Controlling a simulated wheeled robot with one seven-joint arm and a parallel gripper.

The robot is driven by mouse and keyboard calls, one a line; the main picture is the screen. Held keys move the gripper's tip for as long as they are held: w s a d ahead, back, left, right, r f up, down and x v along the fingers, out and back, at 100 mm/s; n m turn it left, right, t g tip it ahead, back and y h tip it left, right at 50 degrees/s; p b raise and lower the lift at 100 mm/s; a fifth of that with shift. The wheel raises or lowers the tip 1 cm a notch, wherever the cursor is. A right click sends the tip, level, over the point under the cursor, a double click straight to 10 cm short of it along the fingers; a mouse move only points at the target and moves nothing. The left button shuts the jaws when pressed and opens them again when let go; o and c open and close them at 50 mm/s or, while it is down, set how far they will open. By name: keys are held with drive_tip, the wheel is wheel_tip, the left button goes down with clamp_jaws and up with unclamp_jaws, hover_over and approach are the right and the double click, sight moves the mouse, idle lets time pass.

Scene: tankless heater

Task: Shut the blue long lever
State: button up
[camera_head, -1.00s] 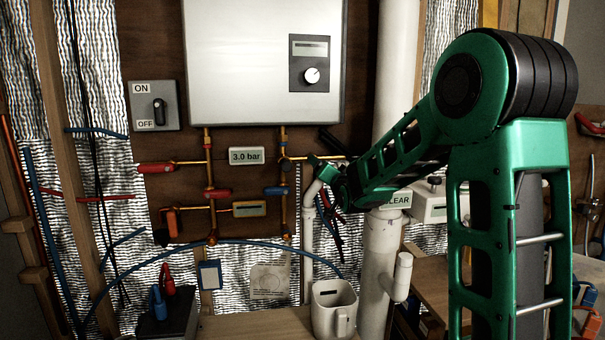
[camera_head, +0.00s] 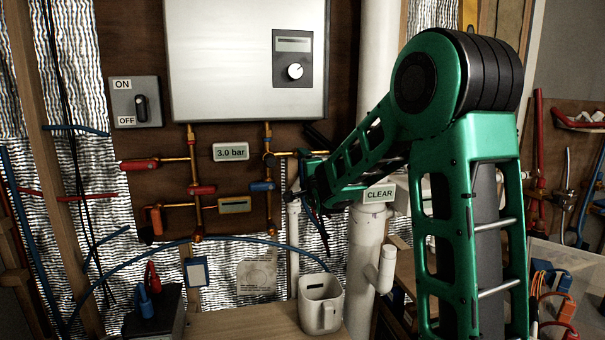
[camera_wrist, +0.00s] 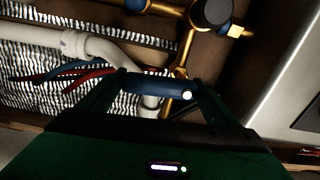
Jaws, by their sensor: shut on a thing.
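My gripper (camera_wrist: 158,90) is shut on the blue long lever (camera_wrist: 150,86) in the wrist view. The lever lies crosswise between my two fingers, with a small bright spot near its right end. In the head view my gripper (camera_head: 306,180) is at the right side of the brass pipework, below the heater's right part. There the lever is mostly hidden by my gripper, and its angle to the pipe cannot be told.
The white heater box (camera_head: 245,60) is above. A white pipe (camera_head: 365,240) labelled CLEAR stands close to the right of my gripper. A white jug (camera_head: 320,305) is below. Brass pipes (camera_head: 195,165) with red levers are to the left. Red and blue wires (camera_wrist: 75,73) hang nearby.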

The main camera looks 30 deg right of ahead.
drive_tip(key=shift+f+m, duration=0.15)
drive_tip(key=shift+m, duration=0.35)
drive_tip(key=o, duration=1.7)
drive_tip(key=shift+f, duration=0.1)
drive_tip(key=shift+c, duration=0.2)
drive_tip(key=shift+s+a, duration=0.1)
drive_tip(key=v, duration=1)
drive_tip(key=shift+s, duration=0.2)
